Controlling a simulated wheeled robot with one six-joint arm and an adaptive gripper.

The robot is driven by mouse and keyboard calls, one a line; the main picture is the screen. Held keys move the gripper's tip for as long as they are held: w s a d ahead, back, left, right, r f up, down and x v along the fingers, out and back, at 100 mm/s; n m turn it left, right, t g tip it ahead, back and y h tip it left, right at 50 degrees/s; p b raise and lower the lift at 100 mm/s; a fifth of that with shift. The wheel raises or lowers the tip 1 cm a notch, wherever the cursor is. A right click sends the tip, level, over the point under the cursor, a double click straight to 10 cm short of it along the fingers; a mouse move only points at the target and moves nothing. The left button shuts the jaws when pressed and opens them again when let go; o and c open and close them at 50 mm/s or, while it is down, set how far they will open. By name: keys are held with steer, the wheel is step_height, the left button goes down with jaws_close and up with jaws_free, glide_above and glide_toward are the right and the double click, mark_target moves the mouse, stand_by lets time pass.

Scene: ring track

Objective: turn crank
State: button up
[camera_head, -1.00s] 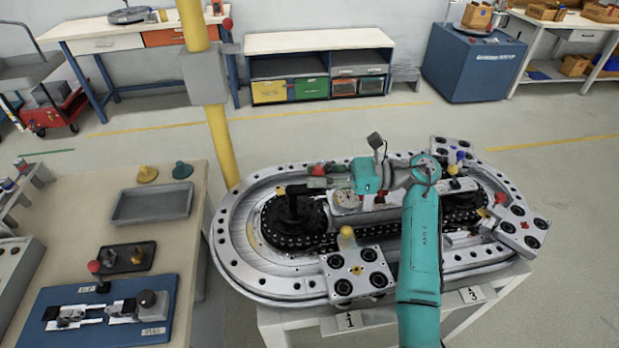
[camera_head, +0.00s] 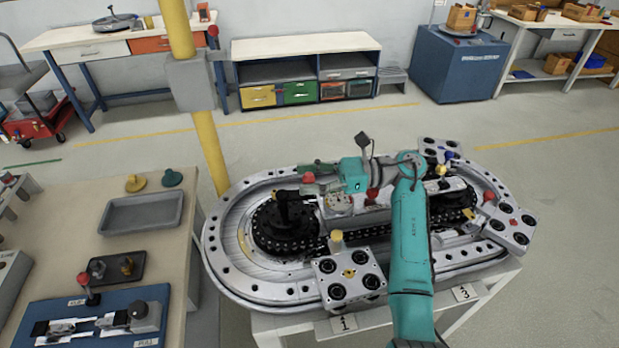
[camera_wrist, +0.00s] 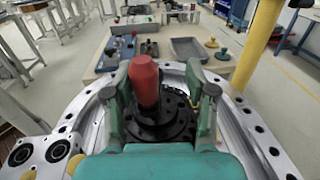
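The crank (camera_head: 284,206) is black and stands on the dark round hub at the left end of the oval track. A red upright handle (camera_wrist: 146,82) shows in the wrist view, in front of the hub; it seems to be the red knob (camera_head: 308,178) in the head view. My gripper (camera_wrist: 160,68) is open, with one green finger on each side of the red handle. There is a clear gap on the right; the left finger is very close, and I cannot tell whether it touches. The crank's lower parts are partly hidden.
The oval track (camera_head: 222,255) carries a square plate (camera_head: 349,272) with black rollers at the front. A yellow post (camera_head: 210,150) rises behind its left end. A workbench (camera_head: 130,185) with a grey tray (camera_head: 145,226) stands left. Floor behind the track is clear.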

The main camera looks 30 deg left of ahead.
steer(key=shift+s+a+r, duration=0.1)
steer(key=shift+a+r, duration=0.15)
steer(key=shift+r, duration=0.05)
